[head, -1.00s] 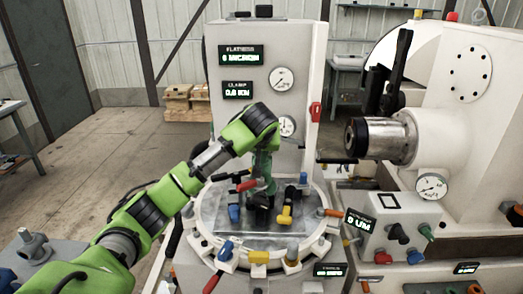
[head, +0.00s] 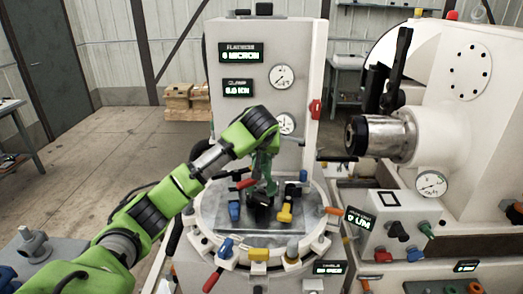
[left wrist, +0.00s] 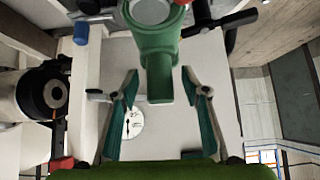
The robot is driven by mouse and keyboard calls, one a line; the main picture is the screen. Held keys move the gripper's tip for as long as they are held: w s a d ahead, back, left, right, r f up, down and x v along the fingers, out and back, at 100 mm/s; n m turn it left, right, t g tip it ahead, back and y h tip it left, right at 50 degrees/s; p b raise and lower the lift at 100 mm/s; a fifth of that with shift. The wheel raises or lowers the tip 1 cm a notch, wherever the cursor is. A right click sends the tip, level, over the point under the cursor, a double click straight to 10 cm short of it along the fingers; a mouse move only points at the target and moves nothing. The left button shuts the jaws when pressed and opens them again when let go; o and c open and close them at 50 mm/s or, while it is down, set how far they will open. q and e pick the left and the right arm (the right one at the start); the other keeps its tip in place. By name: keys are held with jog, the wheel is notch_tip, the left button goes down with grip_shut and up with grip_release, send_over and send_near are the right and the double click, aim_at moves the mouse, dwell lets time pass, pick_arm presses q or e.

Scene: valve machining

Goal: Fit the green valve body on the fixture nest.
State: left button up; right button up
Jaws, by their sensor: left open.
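The green valve body (left wrist: 160,60) stands over the fixture nest, its flanged end at the top of the left wrist view and a narrow neck pointing toward my palm. My left gripper (left wrist: 159,73) is open, with one finger on each side of the neck and visible gaps. In the head view my left gripper (head: 264,160) hangs over the middle of the round fixture (head: 208,222), largely hiding the valve body. How fully the body sits on the nest cannot be told. My right gripper is out of view.
Blue (head: 234,211) and yellow (head: 285,213) clamps stand close around the nest. A white column with gauges (head: 282,77) rises behind it. A machine spindle (head: 380,137) juts in from the right. Coloured levers ring the fixture.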

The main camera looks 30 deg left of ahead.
pick_arm(q)
jog(key=v, duration=1.2)
jog(key=shift+r, duration=0.25)
